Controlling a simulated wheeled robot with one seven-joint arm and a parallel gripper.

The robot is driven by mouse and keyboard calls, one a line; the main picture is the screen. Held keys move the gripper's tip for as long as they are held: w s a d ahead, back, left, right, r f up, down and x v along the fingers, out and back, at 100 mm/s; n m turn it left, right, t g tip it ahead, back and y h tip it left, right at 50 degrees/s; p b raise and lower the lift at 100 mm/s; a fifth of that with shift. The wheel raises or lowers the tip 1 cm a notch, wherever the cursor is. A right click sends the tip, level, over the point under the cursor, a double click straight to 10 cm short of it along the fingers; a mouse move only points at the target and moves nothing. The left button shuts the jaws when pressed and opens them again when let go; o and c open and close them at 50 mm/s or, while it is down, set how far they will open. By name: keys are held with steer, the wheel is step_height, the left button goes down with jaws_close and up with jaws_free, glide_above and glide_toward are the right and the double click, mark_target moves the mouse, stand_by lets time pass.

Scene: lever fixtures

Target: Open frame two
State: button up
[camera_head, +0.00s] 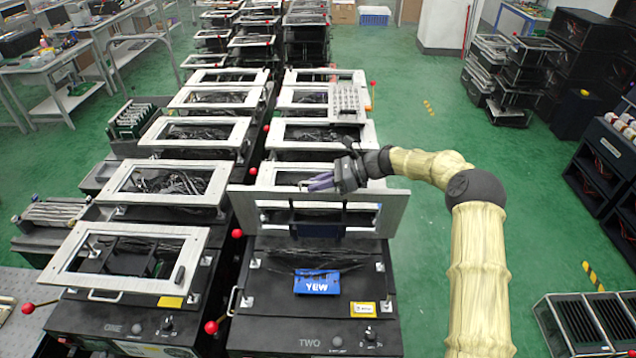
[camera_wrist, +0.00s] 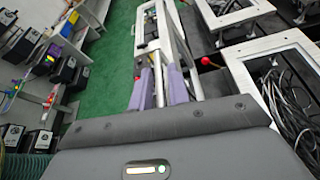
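Fixture two (camera_head: 310,342), a black box marked TWO, stands front centre in the head view. Its pale rectangular frame (camera_head: 392,213) is raised and tilted up steeply above the box, showing the dark inside and a blue label below. My gripper (camera_head: 314,182) is at the frame's upper edge, with its purple fingers pointing left. In the wrist view my gripper's fingers (camera_wrist: 160,90) are apart, with a pale bar seen between them. I cannot tell whether they touch the frame. A red-knobbed lever (camera_head: 211,327) is at the box's left side.
Fixture one (camera_head: 137,329) stands to the left with its frame (camera_head: 68,278) lower. More framed fixtures stand in two rows behind, with red lever knobs (camera_head: 237,233) between the rows. Green floor (camera_head: 430,110) is open to the right. Black racks (camera_head: 606,165) line the right side.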

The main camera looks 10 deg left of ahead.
steer(key=shift+w, duration=0.1)
steer(key=shift+w+d+r+b, duration=0.2)
steer(key=shift+d+b, duration=0.1)
steer(key=shift+d, duration=0.1)
steer(key=b+v, duration=0.5)
steer(key=v, duration=1.1)
steer(key=shift+s+d, duration=0.1)
steer(key=shift+d, duration=0.2)
